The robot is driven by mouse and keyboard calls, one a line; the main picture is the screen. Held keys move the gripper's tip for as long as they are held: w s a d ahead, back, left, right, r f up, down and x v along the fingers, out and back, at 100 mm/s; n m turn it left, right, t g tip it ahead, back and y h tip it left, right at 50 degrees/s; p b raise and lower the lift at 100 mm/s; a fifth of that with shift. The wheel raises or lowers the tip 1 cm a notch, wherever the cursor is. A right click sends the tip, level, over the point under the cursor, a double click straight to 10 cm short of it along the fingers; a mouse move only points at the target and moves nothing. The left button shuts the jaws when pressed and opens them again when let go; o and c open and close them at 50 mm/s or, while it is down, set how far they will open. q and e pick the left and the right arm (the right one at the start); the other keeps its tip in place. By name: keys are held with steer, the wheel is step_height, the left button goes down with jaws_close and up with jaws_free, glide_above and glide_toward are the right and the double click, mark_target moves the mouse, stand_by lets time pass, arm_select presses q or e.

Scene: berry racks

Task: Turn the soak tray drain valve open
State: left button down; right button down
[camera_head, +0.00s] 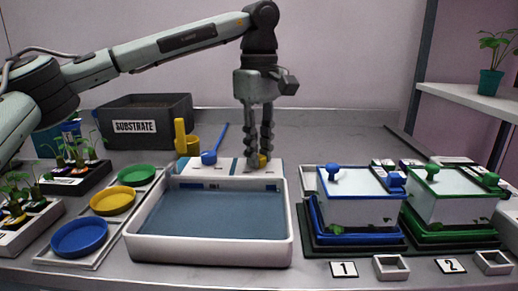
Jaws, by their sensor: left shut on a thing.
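The soak tray (136,240) is a white basin with blue-grey water in it, standing at the middle front of the bench. A white strip (230,166) runs along its back edge. A small yellow piece (263,160), which looks like the drain valve handle, sits at this strip, partly hidden by my fingers. My left gripper (258,162) points straight down from above and is shut on the yellow piece. How far the valve is turned cannot be told. My right gripper is not in view.
A blue scoop (210,158) and a yellow cup (188,145) stand left of the gripper. The substrate bin (170,107) is behind. Green, yellow and blue dishes (80,238) lie left. Two lidded boxes, blue-trimmed (350,212) and green-trimmed (445,210), stand right.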

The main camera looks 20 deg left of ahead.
arm_select(q)
steer(key=n, duration=0.3)
steer(key=shift+p, duration=0.3)
steer(key=n, duration=0.4)
steer(key=shift+n, duration=0.3)
steer(key=n, duration=0.2)
steer(key=shift+n+p, duration=0.4)
steer(key=n, duration=0.2)
steer(key=shift+n, duration=2.4)
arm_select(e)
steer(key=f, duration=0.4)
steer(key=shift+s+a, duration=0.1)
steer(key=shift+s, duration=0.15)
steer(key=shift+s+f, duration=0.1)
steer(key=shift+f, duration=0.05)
